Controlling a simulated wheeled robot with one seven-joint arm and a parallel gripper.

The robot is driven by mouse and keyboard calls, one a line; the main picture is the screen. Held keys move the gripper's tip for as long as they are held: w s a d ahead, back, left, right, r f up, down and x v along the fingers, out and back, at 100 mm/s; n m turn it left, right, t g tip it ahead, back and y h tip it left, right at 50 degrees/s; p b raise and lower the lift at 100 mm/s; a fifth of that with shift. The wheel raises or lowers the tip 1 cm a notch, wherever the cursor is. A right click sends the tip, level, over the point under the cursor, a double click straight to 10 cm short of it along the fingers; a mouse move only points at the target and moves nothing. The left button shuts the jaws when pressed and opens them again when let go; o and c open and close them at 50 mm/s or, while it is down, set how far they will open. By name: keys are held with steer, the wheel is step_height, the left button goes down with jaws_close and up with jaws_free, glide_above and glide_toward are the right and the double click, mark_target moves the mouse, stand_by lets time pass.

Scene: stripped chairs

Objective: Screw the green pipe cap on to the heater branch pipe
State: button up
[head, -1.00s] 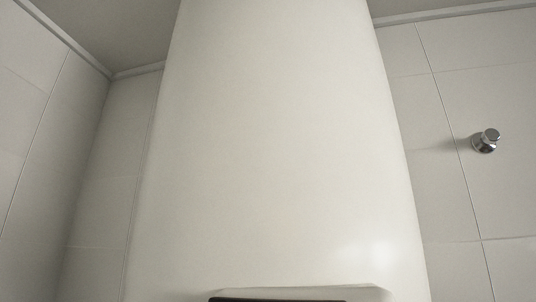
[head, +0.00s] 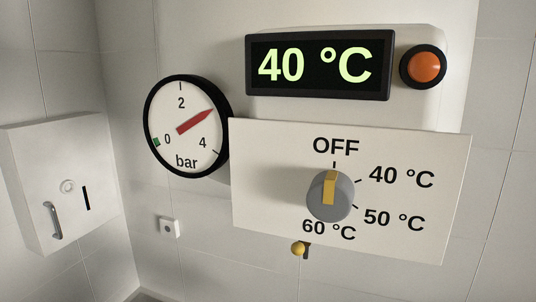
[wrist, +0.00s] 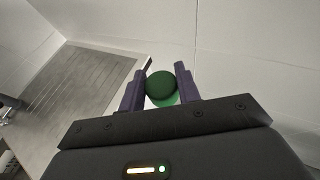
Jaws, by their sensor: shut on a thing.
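In the wrist view my gripper (wrist: 160,84) is shut on the green pipe cap (wrist: 161,86), a round dark green piece held between two purple-grey fingers. A lighter green part shows just below it. The cap is apart from anything else I can see. The heater's front shows in the head view, with a white dial panel (head: 263,215) and a lit 40 °C display (head: 318,66). A small yellow ball-like part (head: 298,249) is beneath the panel; I cannot tell whether it belongs to the branch pipe. No pipe end is clearly visible, and my gripper is outside the head view.
The knob (head: 330,196) points to OFF. The pressure gauge (head: 186,127) reads about 3 bar. An orange button or lamp (head: 424,67) is beside the display. A white wall box (head: 62,180) stands out at left. The wrist view shows a grey slatted surface (wrist: 85,95) and tiled wall.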

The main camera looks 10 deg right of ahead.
stand_by(0.5)
steer(key=s+f+b, duration=0.2)
steer(key=f+b, duration=0.7)
steer(key=f, duration=0.2)
steer(key=s+f+b, duration=0.2)
steer(key=f+b, duration=0.7)
steer(key=f, duration=0.3)
steer(key=shift+s+f, duration=0.15)
steer(key=shift+s, duration=0.1)
steer(key=shift+d, duration=0.1)
